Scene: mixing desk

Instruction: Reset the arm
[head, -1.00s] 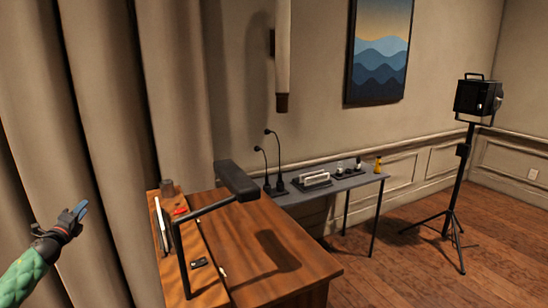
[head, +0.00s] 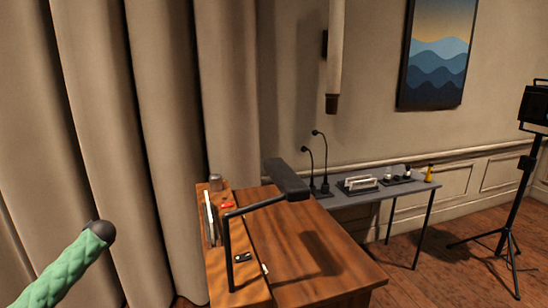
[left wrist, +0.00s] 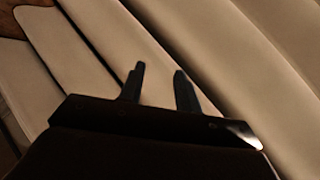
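My left arm, in a green padded sleeve, comes in at the lower left of the head view and ends there in a dark rounded joint. The left gripper itself does not show in the head view. In the left wrist view my left gripper (left wrist: 160,88) has its two dark fingers apart with nothing between them. Beige curtain folds fill the background behind the fingers. My right gripper is in neither view.
A wooden desk (head: 330,262) with a black lamp (head: 288,180) stands right of my left arm. Behind it is a grey side table (head: 385,190) with two microphones (head: 320,165). A tripod light (head: 510,190) stands far right. Curtains (head: 100,120) hang at left.

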